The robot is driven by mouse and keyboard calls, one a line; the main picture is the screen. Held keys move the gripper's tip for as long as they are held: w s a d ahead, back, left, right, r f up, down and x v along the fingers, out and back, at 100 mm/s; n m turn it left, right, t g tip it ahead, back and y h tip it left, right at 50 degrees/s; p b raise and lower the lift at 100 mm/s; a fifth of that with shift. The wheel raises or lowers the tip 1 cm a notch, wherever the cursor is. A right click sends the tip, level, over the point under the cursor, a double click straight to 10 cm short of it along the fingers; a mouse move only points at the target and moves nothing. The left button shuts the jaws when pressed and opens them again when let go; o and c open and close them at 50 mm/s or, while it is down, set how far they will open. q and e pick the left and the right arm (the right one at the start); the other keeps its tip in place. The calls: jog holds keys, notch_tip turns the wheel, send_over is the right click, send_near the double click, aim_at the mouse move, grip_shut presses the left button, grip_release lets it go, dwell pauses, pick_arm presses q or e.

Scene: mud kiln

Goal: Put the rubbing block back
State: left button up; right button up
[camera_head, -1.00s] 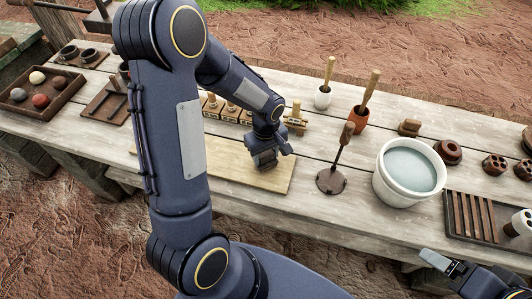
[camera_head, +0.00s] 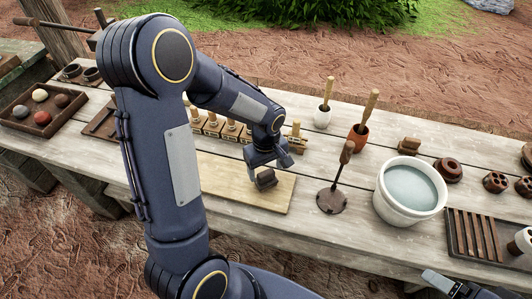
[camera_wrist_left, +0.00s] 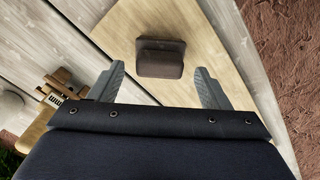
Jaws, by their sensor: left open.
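The rubbing block, a small dark brown block with a raised grip, lies on a pale wooden board (camera_head: 225,177) on the table. In the head view the block (camera_head: 266,179) shows just below my left gripper (camera_head: 268,164). In the left wrist view the block (camera_wrist_left: 160,58) sits in front of the gap between the two spread fingers of my left gripper (camera_wrist_left: 159,72), with clear space on both sides. My left gripper is open and empty. My right gripper (camera_head: 440,281) shows only in part at the lower right edge, and its jaw state is unclear.
Several wooden stamps (camera_head: 228,130) stand behind the board. A flat tool with an upright handle (camera_head: 333,200) and a white bucket of water (camera_head: 408,190) stand to its right. A similar brown block (camera_head: 409,146) lies behind the bucket. A tray of balls (camera_head: 42,110) is far left.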

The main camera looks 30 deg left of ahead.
aim_at(266, 173)
pick_arm(q)
notch_tip(266, 173, up, 9)
jog(key=s+d+r+m+t+h, duration=0.2)
jog(key=s+m, duration=0.3)
jog(key=s, duration=0.3)
jog(key=s+d+r+m+t+h, duration=0.1)
jog(key=s+d+r+m+t, duration=0.1)
jog(key=s+r+m, duration=0.3)
jog(key=s+t, duration=0.1)
jog(key=s, duration=0.3)
jog(key=shift+t+h, duration=0.3)
jog(key=shift+h, duration=0.1)
